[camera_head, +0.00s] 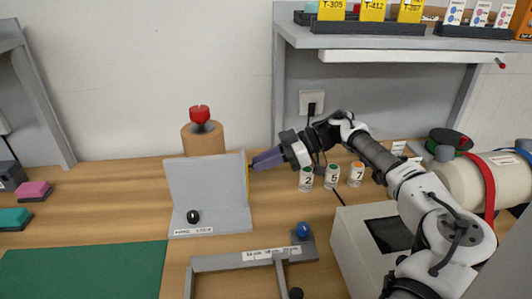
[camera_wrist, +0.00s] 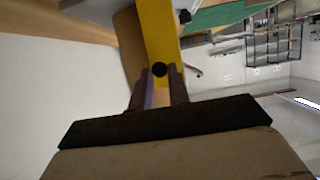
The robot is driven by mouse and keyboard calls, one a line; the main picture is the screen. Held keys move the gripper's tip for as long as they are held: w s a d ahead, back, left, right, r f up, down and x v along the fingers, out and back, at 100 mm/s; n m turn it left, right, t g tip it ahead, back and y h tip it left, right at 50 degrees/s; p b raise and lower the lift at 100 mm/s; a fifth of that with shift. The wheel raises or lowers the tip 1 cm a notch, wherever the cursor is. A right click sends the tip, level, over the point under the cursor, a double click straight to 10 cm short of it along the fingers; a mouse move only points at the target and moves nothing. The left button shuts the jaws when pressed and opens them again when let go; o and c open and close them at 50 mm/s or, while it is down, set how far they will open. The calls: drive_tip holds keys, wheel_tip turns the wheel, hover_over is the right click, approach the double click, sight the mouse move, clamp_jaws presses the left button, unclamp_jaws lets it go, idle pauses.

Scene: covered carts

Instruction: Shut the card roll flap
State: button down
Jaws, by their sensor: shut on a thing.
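A grey holder (camera_head: 210,190) with a labelled front ledge stands on the wooden bench, and a brown card roll (camera_head: 203,138) with a red top is behind it. A yellow panel, apparently the flap, shows edge-on at the holder's right side (camera_head: 248,168). In the wrist view the yellow flap (camera_wrist: 157,35) has a small black knob (camera_wrist: 160,69) between my fingertips. My gripper (camera_head: 256,163) reaches in from the right with purple fingers shut on that knob; in the wrist view the fingers (camera_wrist: 160,76) are close together. The flap's exact angle is hard to tell.
A black knob (camera_head: 193,216) sits on the holder's ledge. A grey frame (camera_head: 238,261) with a blue knob stands in front. Numbered bottles (camera_head: 331,177) stand right, under my arm. A green mat (camera_head: 85,272) lies front left. A shelf (camera_head: 390,42) overhangs the back right.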

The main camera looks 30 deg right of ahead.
drive_tip(key=c, duration=1.3)
unclamp_jaws()
drive_tip(key=shift+c, duration=0.2)
drive_tip(key=b+v, duration=0.2)
drive_tip(key=v, duration=1.1)
drive_tip(key=shift+s+d, duration=0.2)
drive_tip(key=shift+d, duration=0.15)
drive_tip(key=shift+r, duration=0.1)
